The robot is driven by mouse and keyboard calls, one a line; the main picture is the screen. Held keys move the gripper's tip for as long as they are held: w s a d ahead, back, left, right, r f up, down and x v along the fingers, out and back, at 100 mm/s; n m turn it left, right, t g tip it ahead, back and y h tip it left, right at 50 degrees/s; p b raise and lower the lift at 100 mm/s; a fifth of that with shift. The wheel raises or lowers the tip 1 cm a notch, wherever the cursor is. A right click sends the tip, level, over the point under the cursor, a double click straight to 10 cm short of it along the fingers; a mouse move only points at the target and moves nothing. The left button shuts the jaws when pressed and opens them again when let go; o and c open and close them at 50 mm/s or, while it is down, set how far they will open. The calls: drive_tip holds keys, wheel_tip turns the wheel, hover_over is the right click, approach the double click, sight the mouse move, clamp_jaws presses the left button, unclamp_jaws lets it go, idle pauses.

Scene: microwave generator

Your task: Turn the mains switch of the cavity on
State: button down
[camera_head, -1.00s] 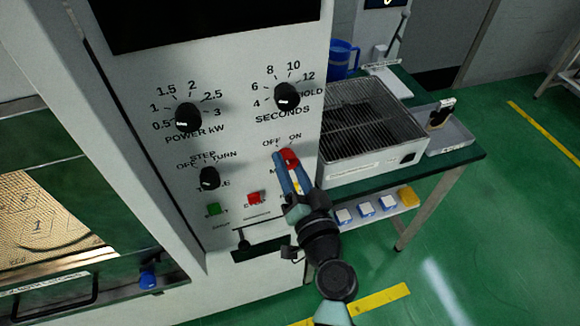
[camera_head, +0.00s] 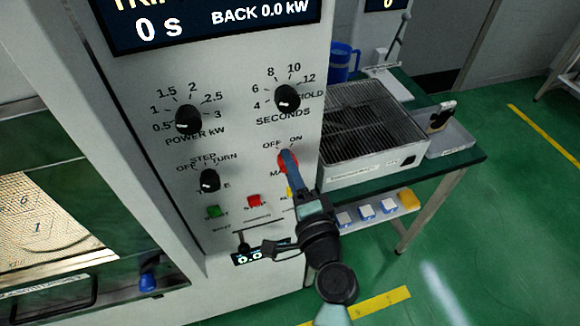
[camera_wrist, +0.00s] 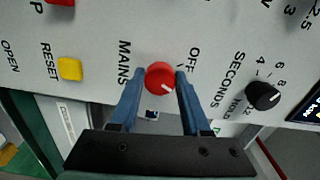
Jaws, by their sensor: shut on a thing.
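The mains switch is a red round knob (camera_wrist: 160,78) on the white front panel, beside the words MAINS and OFF in the wrist view. Its white mark points to the lower right there, away from the OFF label. My gripper (camera_wrist: 161,73) is shut on the knob, with one blue finger on each side. In the head view the red knob (camera_head: 281,163) is partly hidden behind my gripper (camera_head: 289,158), below the OFF and ON labels. The upper display (camera_head: 210,22) is lit and shows 0 S and BACK 0.0 kW.
Black POWER kW (camera_head: 188,118), SECONDS (camera_head: 287,96) and STEP/TURN (camera_head: 210,180) knobs surround the switch. A green button (camera_head: 214,211), a red button (camera_head: 254,201) and a yellow RESET button (camera_wrist: 70,68) are close by. A bench (camera_head: 455,172) with a grilled box stands at the right.

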drive_tip(key=shift+m, duration=0.4)
drive_tip(key=shift+c, duration=1.8)
unclamp_jaws()
drive_tip(key=shift+s, duration=0.1)
drive_tip(key=b+v, duration=0.3)
drive_tip(key=v, duration=0.9)
drive_tip(key=shift+s+b, duration=0.3)
drive_tip(key=shift+s, duration=0.1)
drive_tip(key=shift+d, duration=0.15)
